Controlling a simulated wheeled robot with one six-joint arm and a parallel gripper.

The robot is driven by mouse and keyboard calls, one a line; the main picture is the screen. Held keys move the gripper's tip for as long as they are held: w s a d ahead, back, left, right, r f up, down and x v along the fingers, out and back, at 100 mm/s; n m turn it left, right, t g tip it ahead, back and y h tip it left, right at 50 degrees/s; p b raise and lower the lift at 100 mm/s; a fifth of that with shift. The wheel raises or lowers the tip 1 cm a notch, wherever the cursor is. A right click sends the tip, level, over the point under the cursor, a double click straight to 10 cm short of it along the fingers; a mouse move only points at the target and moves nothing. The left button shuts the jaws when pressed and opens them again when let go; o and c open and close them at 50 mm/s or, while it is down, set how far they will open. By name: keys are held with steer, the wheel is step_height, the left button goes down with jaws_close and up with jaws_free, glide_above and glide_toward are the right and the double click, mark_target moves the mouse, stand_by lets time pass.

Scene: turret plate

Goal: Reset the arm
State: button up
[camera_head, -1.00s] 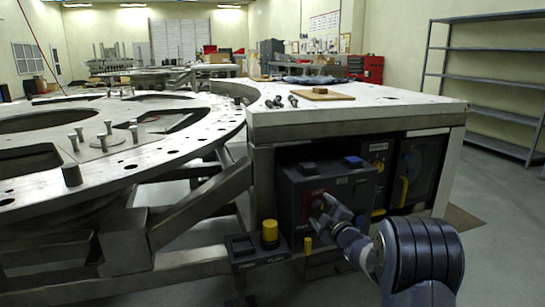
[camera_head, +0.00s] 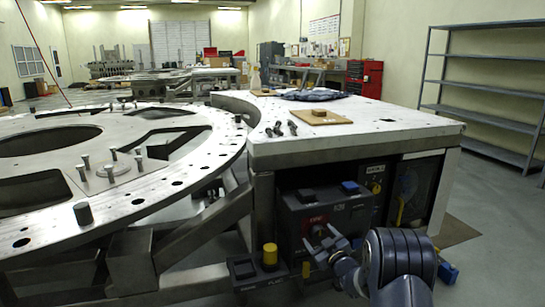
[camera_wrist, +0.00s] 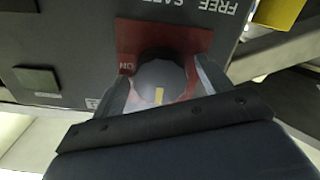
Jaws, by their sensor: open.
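A dark round knob (camera_wrist: 160,82) with a yellow mark sits on a red plate (camera_wrist: 190,42) with the word ON, on the face of a dark control box (camera_head: 345,212). In the wrist view my gripper (camera_wrist: 163,72) is open, one finger on each side of the knob. I cannot tell whether either finger touches it. My gripper hides part of the box's lower face in the head view.
A yellow button (camera_head: 269,254) stands on a small box at the lower left of the control box. A steel bench (camera_head: 375,118) with bolts and a wooden board (camera_head: 320,117) is above. A large ring plate (camera_head: 140,205) fills the left. Shelves (camera_head: 485,85) stand right.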

steer(key=m+p, duration=0.2)
steer(key=p, duration=0.1)
steer(key=m+p, duration=0.2)
steer(key=p, duration=0.1)
steer(key=shift+r+m, duration=0.2)
steer(key=shift+m, duration=0.1)
steer(key=m+p, duration=0.1)
steer(key=p, duration=0.1)
steer(key=shift+f+m+p, duration=0.15)
steer(key=shift+m+p, duration=0.15)
steer(key=shift+p, duration=0.05)
steer(key=shift+f, duration=0.1)
